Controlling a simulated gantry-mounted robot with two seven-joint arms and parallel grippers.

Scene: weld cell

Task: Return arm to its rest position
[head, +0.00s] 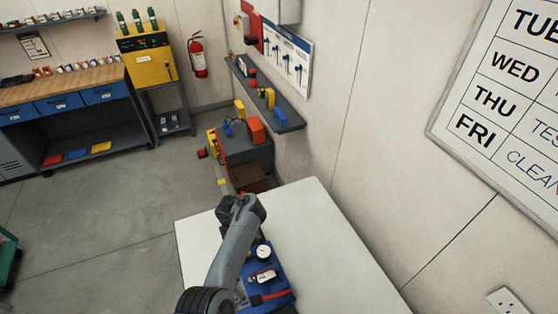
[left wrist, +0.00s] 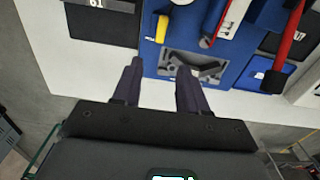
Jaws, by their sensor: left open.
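My left gripper (left wrist: 159,70) shows in the left wrist view with its two dark fingers apart and nothing between them. Its fingertips are over the near edge of a blue tray (left wrist: 150,62), by a grey recess (left wrist: 193,66) with a dark cut-out shape. In the head view a grey arm of mine reaches up from the bottom over a white table (head: 325,235), partly covering the blue tray (head: 282,298). I cannot make out the gripper itself there. My right gripper is in neither view.
The tray holds a round gauge (head: 263,252) and a red-handled tool (left wrist: 286,45). A yellow-ended tool (left wrist: 162,27) lies near the fingers. A wall shelf (head: 265,97) and a cluttered grey machine (head: 248,155) stand beyond the table. Open floor (head: 110,215) lies left.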

